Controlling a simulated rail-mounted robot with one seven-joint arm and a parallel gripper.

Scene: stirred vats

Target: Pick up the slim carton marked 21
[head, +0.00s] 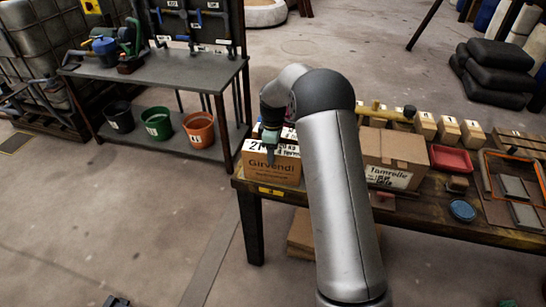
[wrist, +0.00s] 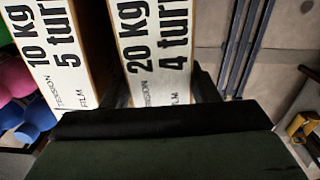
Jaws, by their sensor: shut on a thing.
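The slim carton marked 21 (head: 262,168) is at the left end of the wooden bench in the head view, with a brown front reading Girvendi and a white top label. My gripper (head: 270,148) reaches down over its top, one finger showing in front of the brown face. In the wrist view the carton's white label (wrist: 155,45), reading 20 kg, lies between the two fingers of my gripper (wrist: 162,92), which is shut on it. Whether the carton's base touches the bench is not clear.
A second white-labelled carton (wrist: 55,50), reading 10 kg, stands close beside the held one. A larger brown box (head: 395,150), a red tray (head: 451,159) and a blue round dish (head: 462,210) are to the right on the bench (head: 425,218). Open floor lies left of the bench.

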